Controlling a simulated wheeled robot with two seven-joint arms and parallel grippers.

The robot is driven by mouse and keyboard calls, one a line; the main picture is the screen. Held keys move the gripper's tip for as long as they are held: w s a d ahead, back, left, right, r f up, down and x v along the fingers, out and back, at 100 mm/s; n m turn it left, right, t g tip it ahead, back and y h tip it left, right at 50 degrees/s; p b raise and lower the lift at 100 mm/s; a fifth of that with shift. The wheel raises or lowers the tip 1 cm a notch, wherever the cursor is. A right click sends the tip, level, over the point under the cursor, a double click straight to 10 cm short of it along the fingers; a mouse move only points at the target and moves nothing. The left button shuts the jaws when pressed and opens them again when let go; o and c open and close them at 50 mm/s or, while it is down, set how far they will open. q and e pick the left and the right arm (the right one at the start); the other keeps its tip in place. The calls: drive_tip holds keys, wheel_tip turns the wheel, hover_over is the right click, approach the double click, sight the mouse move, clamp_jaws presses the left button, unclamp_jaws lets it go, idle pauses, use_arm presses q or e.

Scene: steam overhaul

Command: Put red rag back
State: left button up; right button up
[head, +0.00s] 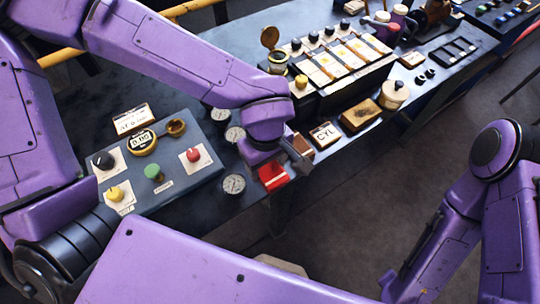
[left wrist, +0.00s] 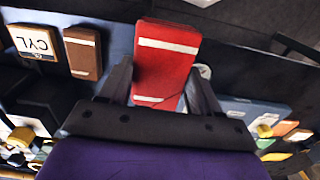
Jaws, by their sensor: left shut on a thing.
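The red rag (head: 273,178) is a folded red piece with a pale stripe, seen near the front edge of the workbench in the head view. My left gripper (head: 284,166) is shut on it. In the left wrist view the rag (left wrist: 168,70) sits between the two fingers of the gripper (left wrist: 160,88) and sticks out past their tips. I cannot tell whether the rag touches the bench. My right arm shows at the right of the head view, but its gripper is not in view.
Round gauges (head: 234,184) and a control panel (head: 150,195) with knobs lie left of the rag. A brown block (head: 301,145), a CYL card (head: 325,134) and a wooden box (head: 360,115) lie to its right. Open floor (head: 370,200) is in front.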

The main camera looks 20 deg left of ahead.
use_arm(q)
drive_tip(key=w+f, duration=0.2)
drive_tip(key=w+a+f, duration=0.1)
drive_tip(key=w+f, duration=0.3)
drive_tip(key=shift+w+a+f+p, duration=0.25)
drive_tip(key=shift+a+p, duration=0.05)
drive_tip(key=shift+p, duration=0.05)
wheel_tip(320, 180, down, 3)
drive_tip(key=shift+w+r+p, duration=0.1)
drive_tip(key=shift+w+p, duration=0.05)
drive_tip(key=shift+p, duration=0.25)
drive_tip(key=shift+f, duration=0.35)
drive_tip(key=shift+f, duration=0.15)
drive_tip(key=o, duration=1)
wheel_tip(320, 180, up, 12)
drive_tip(key=shift+r+b, duration=0.2)
drive_tip(key=shift+b, duration=0.2)
